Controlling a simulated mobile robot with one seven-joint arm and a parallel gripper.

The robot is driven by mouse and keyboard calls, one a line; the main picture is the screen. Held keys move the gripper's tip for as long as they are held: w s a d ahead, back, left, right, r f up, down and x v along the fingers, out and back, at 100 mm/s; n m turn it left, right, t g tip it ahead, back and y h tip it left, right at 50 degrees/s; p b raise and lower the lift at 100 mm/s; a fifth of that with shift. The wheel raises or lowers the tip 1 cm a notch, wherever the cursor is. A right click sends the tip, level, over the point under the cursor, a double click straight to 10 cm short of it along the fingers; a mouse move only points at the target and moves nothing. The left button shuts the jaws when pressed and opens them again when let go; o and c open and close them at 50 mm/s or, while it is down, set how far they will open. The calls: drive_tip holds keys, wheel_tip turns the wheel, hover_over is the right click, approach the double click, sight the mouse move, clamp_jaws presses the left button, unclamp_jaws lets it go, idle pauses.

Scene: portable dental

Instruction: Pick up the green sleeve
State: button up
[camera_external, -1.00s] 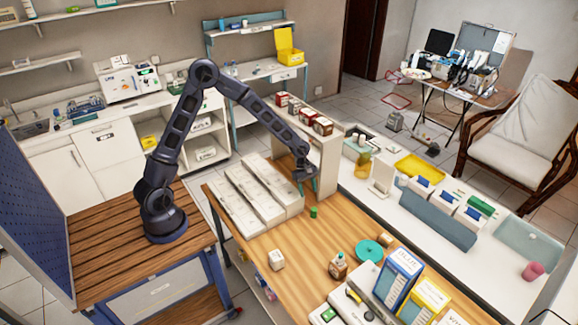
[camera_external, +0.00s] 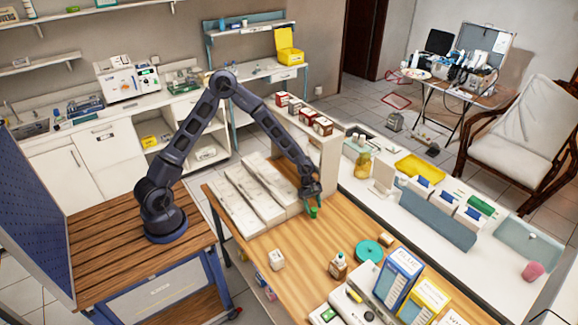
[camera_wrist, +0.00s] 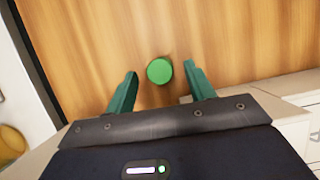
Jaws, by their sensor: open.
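The green sleeve (camera_external: 314,212) is a small green cylinder on the wooden table (camera_external: 330,235), just right of the pale box units. In the wrist view its round green top (camera_wrist: 160,71) faces the camera. My gripper (camera_external: 312,203) is right at the sleeve in the external view. In the wrist view my gripper (camera_wrist: 161,80) is open, with one teal finger to the left of the sleeve and one to the right. A gap shows on each side of the sleeve. The sleeve's lower part is hidden in the wrist view.
Long pale box units (camera_external: 255,200) stand close on the left. A teal disc (camera_external: 369,250), a small bottle (camera_external: 338,266) and a white cube (camera_external: 277,260) are on the table in front. A raised white counter (camera_external: 400,222) runs along the right. The wood around the sleeve is clear.

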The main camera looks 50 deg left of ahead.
sight(314, 213)
drive_tip(key=shift+x, duration=1.4)
drive_tip(key=c, duration=1)
drive_tip(key=shift+r, duration=0.1)
drive_tip(key=shift+c, duration=0.2)
